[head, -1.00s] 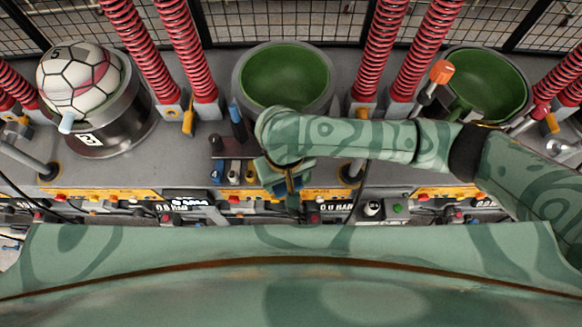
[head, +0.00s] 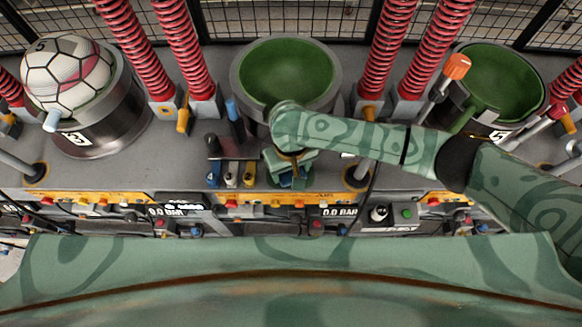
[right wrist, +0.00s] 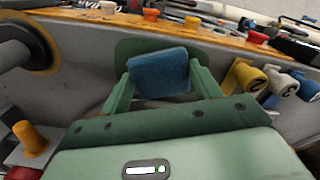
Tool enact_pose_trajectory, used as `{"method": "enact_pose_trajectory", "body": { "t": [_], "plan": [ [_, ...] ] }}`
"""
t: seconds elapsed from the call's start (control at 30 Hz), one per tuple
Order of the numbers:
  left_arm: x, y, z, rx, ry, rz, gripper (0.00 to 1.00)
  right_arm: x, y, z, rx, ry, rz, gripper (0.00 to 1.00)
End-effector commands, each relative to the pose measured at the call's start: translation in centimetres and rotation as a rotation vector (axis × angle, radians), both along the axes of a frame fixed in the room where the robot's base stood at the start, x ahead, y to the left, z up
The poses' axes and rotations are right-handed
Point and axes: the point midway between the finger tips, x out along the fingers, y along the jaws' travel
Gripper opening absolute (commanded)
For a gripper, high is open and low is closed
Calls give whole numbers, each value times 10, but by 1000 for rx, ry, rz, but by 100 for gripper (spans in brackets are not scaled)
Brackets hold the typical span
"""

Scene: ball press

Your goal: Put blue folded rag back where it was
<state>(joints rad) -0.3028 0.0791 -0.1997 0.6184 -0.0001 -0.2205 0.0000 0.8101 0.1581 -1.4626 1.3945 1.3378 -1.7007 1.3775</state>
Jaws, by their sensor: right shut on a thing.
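The blue folded rag (right wrist: 160,72) is in the right wrist view, between the two green fingers of my right gripper (right wrist: 163,82). The fingers are shut on it, one at each side. The rag is held in front of the grey bench face, near the orange panel strip. In the head view my right gripper (head: 290,168) is in front of the middle green bowl, beside the small rack of coloured handles. There the wrist hides most of the rag. My left gripper is not in view.
A green-lined bowl (head: 287,75) stands behind the gripper, with another bowl (head: 500,80) at right. A soccer ball (head: 68,75) sits in a holder at left. Red springs (head: 185,45) rise between them. Blue, yellow and white handles (head: 232,176) stand close left of the gripper.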

Motion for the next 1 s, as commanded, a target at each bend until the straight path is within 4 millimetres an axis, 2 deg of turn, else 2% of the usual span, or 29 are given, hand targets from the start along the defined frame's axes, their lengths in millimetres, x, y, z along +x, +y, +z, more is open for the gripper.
{"method": "enact_pose_trajectory", "body": {
  "t": [0.07, 0.1, 0.13, 0.17, 0.43, 0.53, 0.9, 1.0],
  "plan": [
    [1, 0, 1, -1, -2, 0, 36, 0, 0, -2, 0, 1, -1, 41],
    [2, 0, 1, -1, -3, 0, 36, 0, 0, -2, 1, 0, -1, 74],
    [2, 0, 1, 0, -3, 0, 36, 0, 0, -2, 1, 0, 0, 82],
    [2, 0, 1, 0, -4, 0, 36, 0, 0, -2, 1, 0, 0, 84],
    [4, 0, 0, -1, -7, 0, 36, 0, 0, -1, 0, 0, 0, 84],
    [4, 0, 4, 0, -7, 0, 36, 0, 0, 8, 1, -2, 0, 84],
    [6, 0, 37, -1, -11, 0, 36, 1, 0, 92, 1, -3, 0, 84],
    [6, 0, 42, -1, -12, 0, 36, 0, 0, 108, 0, -1, 0, 84]
  ]
}}
